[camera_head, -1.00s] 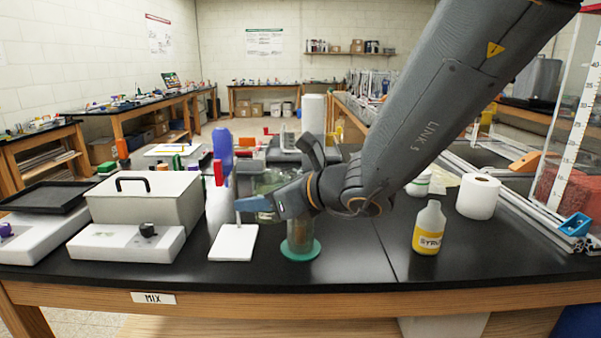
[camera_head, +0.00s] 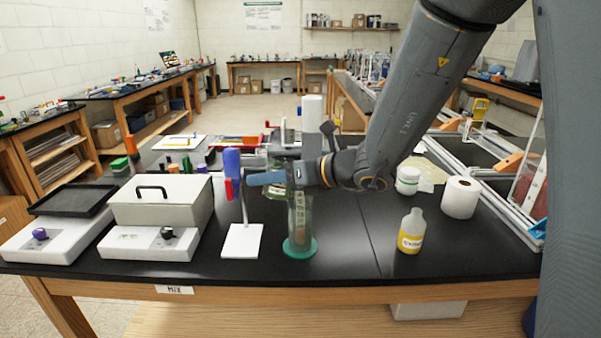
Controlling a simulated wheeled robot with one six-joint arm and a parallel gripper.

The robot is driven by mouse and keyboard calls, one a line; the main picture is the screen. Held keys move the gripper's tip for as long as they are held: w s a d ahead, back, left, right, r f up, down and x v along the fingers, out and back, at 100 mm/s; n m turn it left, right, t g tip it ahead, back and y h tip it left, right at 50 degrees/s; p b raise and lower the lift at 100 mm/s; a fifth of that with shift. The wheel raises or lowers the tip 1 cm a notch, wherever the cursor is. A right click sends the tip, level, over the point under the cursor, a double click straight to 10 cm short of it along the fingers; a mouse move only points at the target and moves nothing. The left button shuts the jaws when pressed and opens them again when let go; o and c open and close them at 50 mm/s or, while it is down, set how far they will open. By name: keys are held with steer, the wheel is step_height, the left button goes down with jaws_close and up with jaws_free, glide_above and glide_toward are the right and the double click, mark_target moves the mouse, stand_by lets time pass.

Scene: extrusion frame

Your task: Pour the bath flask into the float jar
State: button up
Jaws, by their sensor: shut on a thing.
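The float jar (camera_head: 300,222) looks to be the tall clear cylinder with a green round foot, upright on the black bench near its front edge. My gripper (camera_head: 262,179) reaches in from the right with its blue fingers pointing left, at the height of the jar's upper part. It is shut on a greenish clear glass vessel, likely the bath flask (camera_head: 279,191), mostly hidden behind the fingers and jar. I cannot tell its tilt or where its mouth is, nor whether it touches the jar.
Left of the jar stands a small stand with a white base (camera_head: 241,241) and a red and blue upper part, close to my fingertips. Further left is a grey lidded box (camera_head: 160,205). A yellow-labelled bottle (camera_head: 411,232), a white tub (camera_head: 408,181) and a paper roll (camera_head: 460,197) stand right.

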steer(key=w+m+p, duration=0.1)
steer(key=d+r+m+g+y+p, duration=0.1)
steer(key=p, duration=0.1)
steer(key=shift+w+d+r, duration=0.1)
steer(key=shift+w+d, duration=0.05)
steer(key=shift+w, duration=0.2)
steer(key=shift+f+m+y, duration=0.2)
steer(key=shift+m+y, duration=0.3)
steer(key=shift+m, duration=0.2)
steer(key=shift+r+m+g+y+p, duration=0.3)
steer(key=shift+r+m+p, duration=0.15)
steer(key=shift+m, duration=0.15)
stand_by(1.3)
steer(key=shift+f+m+y+b, duration=0.3)
steer(key=shift+m+y+b, duration=0.1)
steer(key=shift+m, duration=0.3)
stand_by(1.7)
steer(key=shift+r+m+y, duration=0.3)
steer(key=shift+r+m, duration=0.15)
steer(key=shift+m, duration=0.35)
stand_by(1.6)
